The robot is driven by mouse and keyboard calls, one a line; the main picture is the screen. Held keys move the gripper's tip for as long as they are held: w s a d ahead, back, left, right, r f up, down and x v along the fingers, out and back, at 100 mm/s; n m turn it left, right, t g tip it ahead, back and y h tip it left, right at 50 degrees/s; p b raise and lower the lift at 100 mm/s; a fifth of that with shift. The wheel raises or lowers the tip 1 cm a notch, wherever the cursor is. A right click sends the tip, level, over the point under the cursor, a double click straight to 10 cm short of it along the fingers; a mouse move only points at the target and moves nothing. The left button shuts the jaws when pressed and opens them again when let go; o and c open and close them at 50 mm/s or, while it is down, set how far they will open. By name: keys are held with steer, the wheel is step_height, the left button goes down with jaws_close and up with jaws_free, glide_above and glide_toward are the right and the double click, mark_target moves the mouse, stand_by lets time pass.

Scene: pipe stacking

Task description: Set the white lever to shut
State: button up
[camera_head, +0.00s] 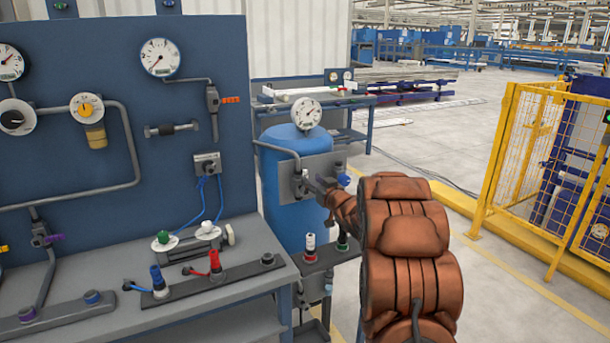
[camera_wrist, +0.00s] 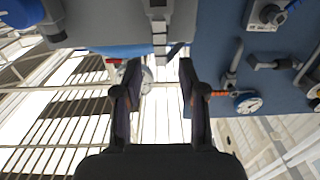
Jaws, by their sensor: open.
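A pale grey-white lever (camera_wrist: 159,36) stands out from a grey plate (camera_wrist: 95,25) at the top of the wrist view, roughly in line with the gap between my fingers. In the head view the grey plate (camera_head: 322,162) is mounted in front of a blue tank, and my gripper (camera_head: 317,186) reaches to it. My arm and gripper hide much of the lever there. In the wrist view my gripper (camera_wrist: 160,72) is open, its two fingers apart with nothing clearly held between them. Whether a finger touches the lever I cannot tell.
A blue knob (camera_head: 344,180) sits on the plate right beside my gripper. The blue tank (camera_head: 284,150) carries a gauge (camera_head: 307,113). A blue panel (camera_head: 125,70) with gauges and pipes and a grey bench (camera_head: 205,285) stand left. A yellow fence (camera_head: 530,150) stands right; open floor lies between.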

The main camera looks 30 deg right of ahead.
mark_target(306, 175)
steer(key=w, duration=0.2)
steer(key=w+p, duration=0.1)
steer(key=w, duration=0.1)
steer(key=shift+w+d, duration=0.2)
steer(key=shift+w, duration=0.7)
jaws_close()
